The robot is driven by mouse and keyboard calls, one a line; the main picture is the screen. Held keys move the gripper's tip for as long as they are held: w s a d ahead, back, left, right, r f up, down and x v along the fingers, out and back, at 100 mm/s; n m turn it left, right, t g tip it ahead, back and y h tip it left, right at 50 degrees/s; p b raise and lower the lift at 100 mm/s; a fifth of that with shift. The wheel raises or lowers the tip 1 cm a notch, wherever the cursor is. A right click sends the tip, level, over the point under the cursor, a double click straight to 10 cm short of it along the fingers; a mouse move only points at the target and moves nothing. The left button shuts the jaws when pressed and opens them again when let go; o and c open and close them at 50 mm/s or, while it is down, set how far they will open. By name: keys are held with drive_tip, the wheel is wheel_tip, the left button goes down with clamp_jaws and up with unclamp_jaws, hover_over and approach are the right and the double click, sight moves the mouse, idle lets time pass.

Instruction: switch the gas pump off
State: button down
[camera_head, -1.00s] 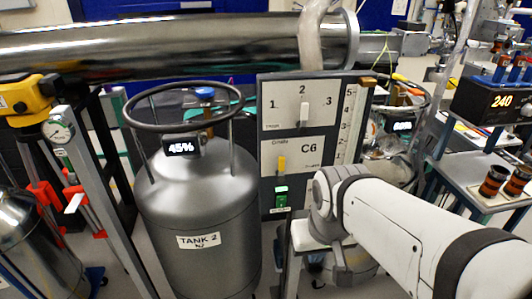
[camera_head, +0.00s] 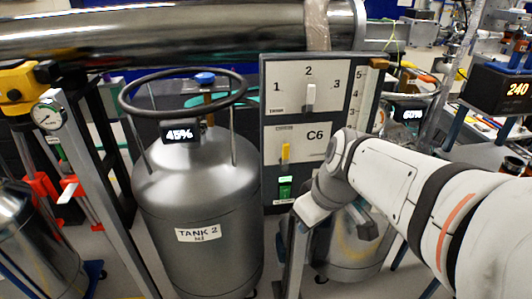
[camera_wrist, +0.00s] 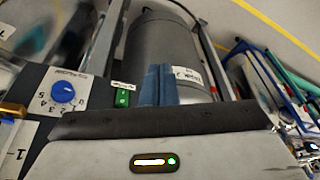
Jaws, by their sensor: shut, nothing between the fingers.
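A small green rocker switch (camera_head: 285,188) sits low on the grey control panel (camera_head: 268,140), under a yellow lever (camera_head: 285,152). The label below it is too small to read, so I cannot tell whether it belongs to the gas pump. The switch also shows in the wrist view (camera_wrist: 123,98), left of my gripper (camera_wrist: 160,75). Its blue fingers are together and empty, apart from the switch in that picture; I cannot tell the depth gap. In the head view my wrist is just right of and below the switch, and the fingertips are hard to make out.
A grey tank (camera_head: 198,200) marked TANK 2 stands left of the panel. A blue knob (camera_wrist: 63,91) shows in the wrist view. A steel pipe (camera_head: 180,38) runs above. A second tank (camera_head: 350,255) is partly behind my arm.

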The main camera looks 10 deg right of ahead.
drive_tip(key=w+d+n+t+y+b, duration=0.3)
drive_tip(key=w+n+b, duration=0.3)
drive_tip(key=w+n, duration=0.2)
drive_tip(key=d+f+n, duration=0.1)
drive_tip(key=n, duration=0.1)
drive_tip(key=shift+w+d+n, duration=0.4)
drive_tip(key=p, duration=0.1)
approach(290, 192)
drive_tip(key=shift+w+a+f, duration=0.35)
drive_tip(key=shift+a+f, duration=0.4)
drive_tip(key=shift+f, duration=0.15)
drive_tip(key=shift+w+a+f, duration=0.35)
drive_tip(key=shift+a+f, duration=0.45)
drive_tip(key=shift+f, duration=0.05)
drive_tip(key=shift+w+a+f, duration=0.35)
drive_tip(key=shift+a+f, duration=0.4)
drive_tip(key=shift+f, duration=0.15)
drive_tip(key=shift+d, duration=0.1)
